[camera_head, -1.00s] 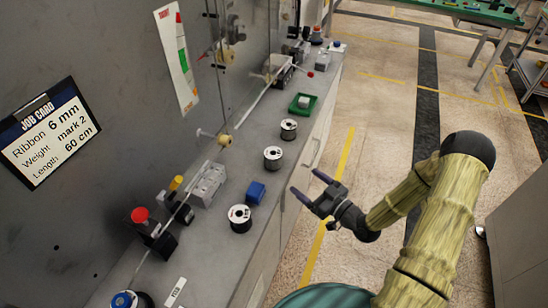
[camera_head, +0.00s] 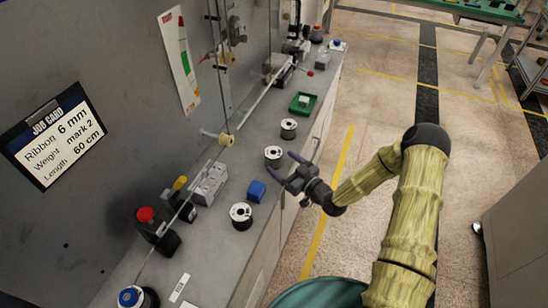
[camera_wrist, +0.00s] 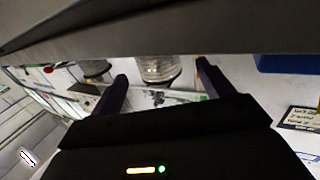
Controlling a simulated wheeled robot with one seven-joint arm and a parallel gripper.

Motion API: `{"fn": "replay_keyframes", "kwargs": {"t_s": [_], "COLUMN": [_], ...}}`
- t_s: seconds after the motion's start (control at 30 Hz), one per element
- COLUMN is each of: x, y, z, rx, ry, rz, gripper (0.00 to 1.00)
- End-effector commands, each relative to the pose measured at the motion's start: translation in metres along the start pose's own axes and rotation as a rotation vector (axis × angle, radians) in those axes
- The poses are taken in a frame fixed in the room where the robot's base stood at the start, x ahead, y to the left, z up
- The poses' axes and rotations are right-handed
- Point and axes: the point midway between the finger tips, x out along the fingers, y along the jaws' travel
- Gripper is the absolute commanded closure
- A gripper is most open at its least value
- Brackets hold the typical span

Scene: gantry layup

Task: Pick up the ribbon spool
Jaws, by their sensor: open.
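Three ribbon spools with white tops and dark centres stand in a row on the grey bench: a far one (camera_head: 288,128), a middle one (camera_head: 273,155) and a near one (camera_head: 241,215). Their width markings cannot be read. My gripper (camera_head: 280,164) is open and empty at the bench's right edge, its fingers pointing at the middle spool. In the wrist view a clear-sided spool (camera_wrist: 153,67) shows ahead between the spread fingers, and another spool (camera_wrist: 95,68) shows to its left. I see no contact with either.
A blue block (camera_head: 256,191) sits between the middle and near spools. A green tray (camera_head: 303,104) lies beyond the far spool. A grey clamp block (camera_head: 209,184) and a red-knobbed device (camera_head: 148,218) stand along the wall, below a job card (camera_head: 53,137) reading 6 mm. The floor aisle to the right is clear.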

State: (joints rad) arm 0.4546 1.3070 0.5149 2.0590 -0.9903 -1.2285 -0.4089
Motion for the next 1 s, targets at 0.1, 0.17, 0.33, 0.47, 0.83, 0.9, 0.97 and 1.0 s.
{"fn": "replay_keyframes", "kwargs": {"t_s": [0.1,0.17,0.33,0.47,0.83,0.9,0.97,1.0], "x": [0.011,0.019,0.044,0.051,0.051,0.051,0.051,0.051], "y": [-0.001,0.000,0.001,0.003,0.003,0.003,0.003,0.003], "z": [-0.003,-0.006,-0.005,-0.004,-0.003,-0.003,-0.003,-0.003], "rx": [0.000,0.000,-0.001,0.000,0.000,0.000,0.000,0.000], "ry": [0.001,0.002,0.002,0.000,0.000,0.000,0.000,0.001], "rz": [-0.003,-0.004,-0.002,0.000,0.000,0.000,0.000,0.000], "gripper": [0.20,0.20,0.20,0.20,0.20,0.20,0.20,0.26]}}
